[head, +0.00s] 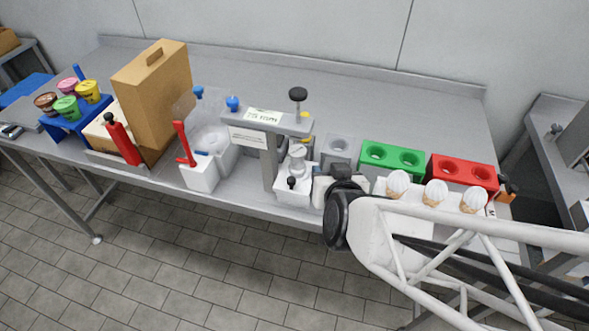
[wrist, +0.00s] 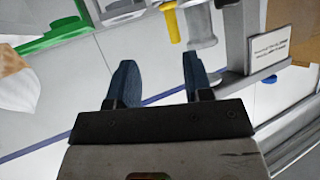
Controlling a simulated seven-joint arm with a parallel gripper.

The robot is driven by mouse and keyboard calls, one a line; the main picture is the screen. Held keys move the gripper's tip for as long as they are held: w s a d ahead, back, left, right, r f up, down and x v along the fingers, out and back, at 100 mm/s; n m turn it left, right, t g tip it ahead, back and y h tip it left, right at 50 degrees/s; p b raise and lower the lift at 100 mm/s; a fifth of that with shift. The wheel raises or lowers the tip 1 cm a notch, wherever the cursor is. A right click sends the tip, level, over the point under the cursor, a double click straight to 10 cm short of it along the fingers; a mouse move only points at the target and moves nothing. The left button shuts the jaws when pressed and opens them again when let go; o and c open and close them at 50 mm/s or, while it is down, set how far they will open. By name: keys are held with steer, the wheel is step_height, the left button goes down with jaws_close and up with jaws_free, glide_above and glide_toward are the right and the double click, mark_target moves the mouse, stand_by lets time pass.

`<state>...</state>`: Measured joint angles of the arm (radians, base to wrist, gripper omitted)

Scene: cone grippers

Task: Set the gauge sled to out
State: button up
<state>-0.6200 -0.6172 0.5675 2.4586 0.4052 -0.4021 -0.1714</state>
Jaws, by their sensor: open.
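The gauge stand (head: 268,165) is a grey post with a top plate, a black knob above and white labels, at the middle of the bench in the head view. A white sled-like base (head: 292,190) with a small black knob sits at its foot; I cannot tell its set position. In the wrist view, a yellow-tipped part (wrist: 171,24), a grey cylinder (wrist: 198,26) and a white label (wrist: 278,48) show beyond the fingers. My gripper (wrist: 158,78) is open, with nothing between its two blue fingers. In the head view it is just right of the base, largely hidden by my wrist.
Right of the stand are a grey block (head: 339,150), a green block (head: 392,158) and a red block (head: 462,172) with holes. Several cones (head: 435,192) stand before them. The bench's back is clear.

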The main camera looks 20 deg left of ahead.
mark_target(292, 183)
steer(key=s+a+f+t, duration=0.2)
steer(key=s+a, duration=0.1)
steer(key=s+a+f+t+y, duration=0.1)
steer(key=s+a+f+t, duration=0.1)
steer(key=shift+s+a+n, duration=0.1)
steer(key=shift+s+n, duration=0.15)
steer(key=shift+n, duration=0.15)
steer(key=shift+s+f+t, duration=0.25)
steer(key=shift+s+t, duration=0.25)
steer(key=shift+s, duration=0.1)
steer(key=shift+w+a, duration=0.1)
steer(key=shift+w, duration=0.05)
steer(key=shift+x, duration=3.75)
jaws_close()
